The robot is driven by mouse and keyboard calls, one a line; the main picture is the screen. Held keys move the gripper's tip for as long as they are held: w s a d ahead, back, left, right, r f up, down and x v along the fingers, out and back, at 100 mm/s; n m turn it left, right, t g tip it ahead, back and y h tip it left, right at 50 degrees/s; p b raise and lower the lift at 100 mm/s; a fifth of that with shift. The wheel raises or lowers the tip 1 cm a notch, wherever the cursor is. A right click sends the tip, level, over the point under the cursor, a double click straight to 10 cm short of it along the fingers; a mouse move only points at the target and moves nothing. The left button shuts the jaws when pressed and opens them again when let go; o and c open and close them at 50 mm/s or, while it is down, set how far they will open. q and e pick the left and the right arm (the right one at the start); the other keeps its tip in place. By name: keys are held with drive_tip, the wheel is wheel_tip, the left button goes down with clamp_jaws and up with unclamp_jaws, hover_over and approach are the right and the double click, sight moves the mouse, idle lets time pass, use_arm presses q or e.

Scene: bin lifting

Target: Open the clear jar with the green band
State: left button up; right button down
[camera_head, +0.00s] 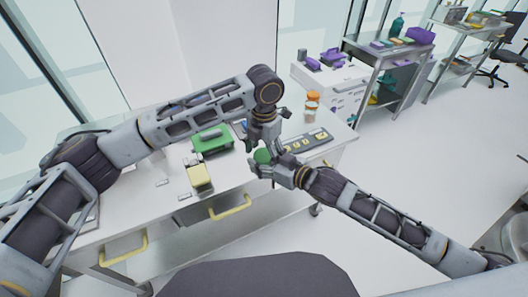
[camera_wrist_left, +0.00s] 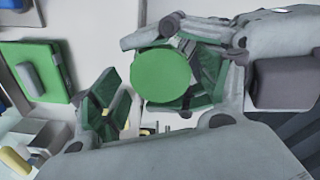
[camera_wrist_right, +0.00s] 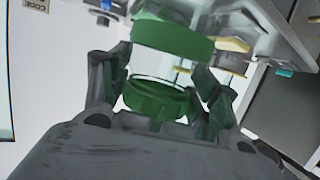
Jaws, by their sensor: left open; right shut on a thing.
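The clear jar with green parts is between the fingers of my right gripper (camera_head: 267,164), which is shut on it and holds it above the table's front edge. Its green lid (camera_head: 262,156) shows as a round disc in the left wrist view (camera_wrist_left: 160,75). In the right wrist view, the lid (camera_wrist_right: 172,38) is at the top, with a see-through gap below it and a green band (camera_wrist_right: 158,98) between my fingers. I cannot tell whether the lid is seated. My left gripper (camera_head: 265,140) is open, close by the lid; its fingers (camera_wrist_left: 160,105) stand apart on either side.
On the white table are a green box (camera_head: 212,138), a yellow-topped block (camera_head: 199,176), a grey tray with yellow pieces (camera_head: 308,142) and an orange-capped jar (camera_head: 312,98). Yellow drawer handles (camera_head: 230,207) jut out at the front. Shelves (camera_head: 375,50) stand behind at the right.

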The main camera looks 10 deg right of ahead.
use_arm(q)
drive_tip(key=shift+r, duration=0.1)
drive_tip(key=shift+r, duration=2.15)
drive_tip(key=shift+c, duration=1.2)
drive_tip(key=shift+t, duration=0.6)
drive_tip(key=shift+w+a+r, duration=0.1)
drive_tip(key=shift+w+r, duration=0.2)
drive_tip(key=shift+r, duration=0.35)
drive_tip(key=shift+w+a+r, duration=0.15)
drive_tip(key=shift+w+r, duration=0.2)
drive_tip(key=shift+r, duration=0.35)
drive_tip(key=shift+w+a+r, duration=0.1)
drive_tip(key=shift+w+r, duration=0.2)
drive_tip(key=shift+r, duration=0.35)
drive_tip(key=shift+s+f+g, duration=0.25)
drive_tip(key=shift+s+g, duration=0.15)
drive_tip(key=shift+s, duration=0.25)
drive_tip(key=shift+s+d, duration=0.35)
drive_tip(key=shift+d, duration=0.05)
